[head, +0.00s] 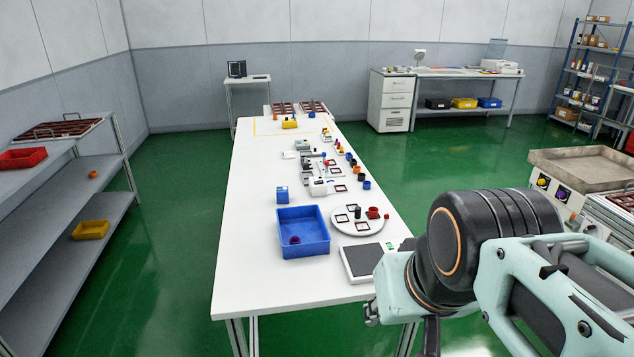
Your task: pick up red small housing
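A small red housing (374,213) sits on the right part of a round white plate (350,229) on the long white table. Next to it on the plate stands a small dark cylinder (357,212), with several dark square frames around them. A dark red round piece (295,240) lies inside the blue bin (318,247), left of the plate. My arm fills the lower right. Part of my gripper (373,313) shows past the table's right front edge, apart from the red housing. Its fingers are mostly hidden, so their opening is unclear.
A flat scale-like device (362,261) lies between the plate and my arm. Several small parts and devices line the table farther back. The table's front left is clear. Grey shelves (62,210) stand left.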

